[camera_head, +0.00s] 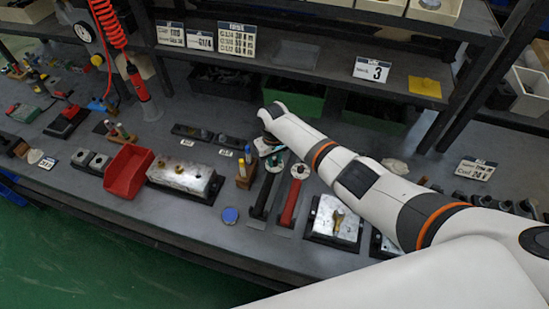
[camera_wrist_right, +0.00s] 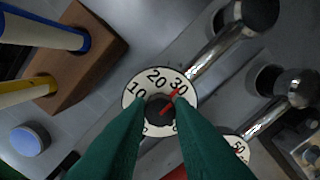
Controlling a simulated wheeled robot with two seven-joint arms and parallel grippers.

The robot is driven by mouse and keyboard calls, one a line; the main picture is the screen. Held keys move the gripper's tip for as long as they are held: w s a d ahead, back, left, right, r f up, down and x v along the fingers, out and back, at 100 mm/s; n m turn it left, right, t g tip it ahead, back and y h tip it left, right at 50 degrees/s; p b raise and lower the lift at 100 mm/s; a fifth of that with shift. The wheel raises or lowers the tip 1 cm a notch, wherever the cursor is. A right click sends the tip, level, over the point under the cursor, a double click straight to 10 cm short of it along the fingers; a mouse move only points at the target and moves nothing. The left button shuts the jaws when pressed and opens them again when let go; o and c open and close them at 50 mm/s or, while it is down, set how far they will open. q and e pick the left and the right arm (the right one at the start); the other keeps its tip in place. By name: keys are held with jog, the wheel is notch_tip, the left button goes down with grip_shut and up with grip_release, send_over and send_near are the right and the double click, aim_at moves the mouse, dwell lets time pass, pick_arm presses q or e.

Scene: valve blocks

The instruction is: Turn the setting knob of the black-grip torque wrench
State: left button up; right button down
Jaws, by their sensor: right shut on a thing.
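The black-grip torque wrench (camera_head: 261,197) lies on the bench with its white dial at the far end. In the right wrist view its round dial (camera_wrist_right: 133,101) shows 10, 20 and 30, with a red pointer line across the dark setting knob (camera_wrist_right: 157,104). My right gripper (camera_head: 273,155) is over this dial; its green fingers (camera_wrist_right: 160,108) are shut on the knob. The red-grip torque wrench (camera_head: 289,203) lies close on the right, and its dial (camera_wrist_right: 238,146) is partly hidden by a finger. My left gripper is out of view.
A wooden block (camera_head: 246,176) with blue- and yellow-handled tools stands just left of the wrenches. A blue round cap (camera_head: 230,215) lies nearby. A red bin (camera_head: 128,171) and metal block (camera_head: 183,179) are further left. A metal plate (camera_head: 335,219) lies to the right.

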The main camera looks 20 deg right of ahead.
aim_at(274, 162)
jog(key=c, duration=1.3)
grip_release()
jog(key=shift+r, duration=0.6)
notch_tip(274, 162, up, 11)
jog(key=shift+a+f+b, duration=0.1)
jog(key=shift+b, duration=0.65)
